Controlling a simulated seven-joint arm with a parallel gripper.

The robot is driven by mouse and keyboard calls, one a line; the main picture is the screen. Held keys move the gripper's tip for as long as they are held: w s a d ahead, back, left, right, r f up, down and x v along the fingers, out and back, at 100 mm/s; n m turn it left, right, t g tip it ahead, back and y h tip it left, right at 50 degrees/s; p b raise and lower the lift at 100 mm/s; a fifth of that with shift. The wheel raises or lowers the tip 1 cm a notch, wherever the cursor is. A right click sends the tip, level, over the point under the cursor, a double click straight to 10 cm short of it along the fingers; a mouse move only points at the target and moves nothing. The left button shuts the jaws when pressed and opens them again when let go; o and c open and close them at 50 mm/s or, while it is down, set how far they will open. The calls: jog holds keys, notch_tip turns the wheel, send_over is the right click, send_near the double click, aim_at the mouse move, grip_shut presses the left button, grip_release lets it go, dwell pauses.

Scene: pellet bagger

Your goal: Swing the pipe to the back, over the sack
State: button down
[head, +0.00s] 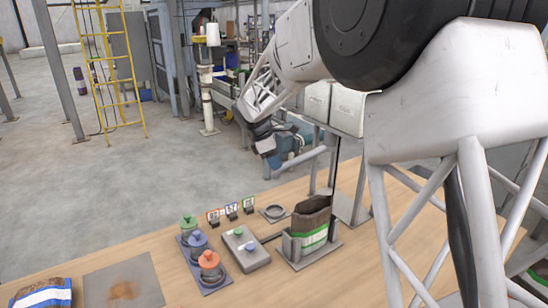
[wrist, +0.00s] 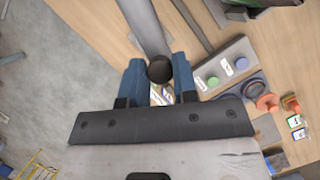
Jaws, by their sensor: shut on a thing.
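The grey pipe (head: 302,160) sticks out to the left from the hopper stand in the head view, above the table's far edge. My gripper (head: 271,161) is at its free left end. In the wrist view the pipe (wrist: 147,28) runs up from between the blue fingers of my gripper (wrist: 158,80), which are shut on it near its dark round end. The open brown sack (head: 311,216) with a green and white band stands upright in a grey holder, below and to the right of the pipe's free end. The pipe is not over the sack.
A grey box with a green and a blue button (head: 240,248) sits left of the sack. Green, blue and orange knobbed pieces stand on a plate (head: 216,286) beside it. A ring (head: 274,212) and small cards (head: 231,210) lie behind. White hopper boxes (head: 349,109) stand above the table.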

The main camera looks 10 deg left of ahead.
jog(key=shift+s+d+n+t+y, duration=0.5)
jog(key=shift+s+d+n, duration=1.35)
jog(key=shift+d, duration=0.45)
jog(key=shift+s+d+n+t+y, duration=0.5)
jog(key=shift+s+d+n, duration=1.35)
jog(key=shift+d, duration=0.45)
jog(key=shift+s+d+n+t+y, duration=0.5)
jog(key=shift+s+d+n, duration=1.2)
jog(key=shift+d+n, duration=0.45)
jog(key=shift+d, duration=0.2)
jog(key=c, duration=0.9)
grip_release()
jog(key=v, duration=0.7)
jog(key=shift+r, duration=0.35)
jog(key=shift+s, duration=0.2)
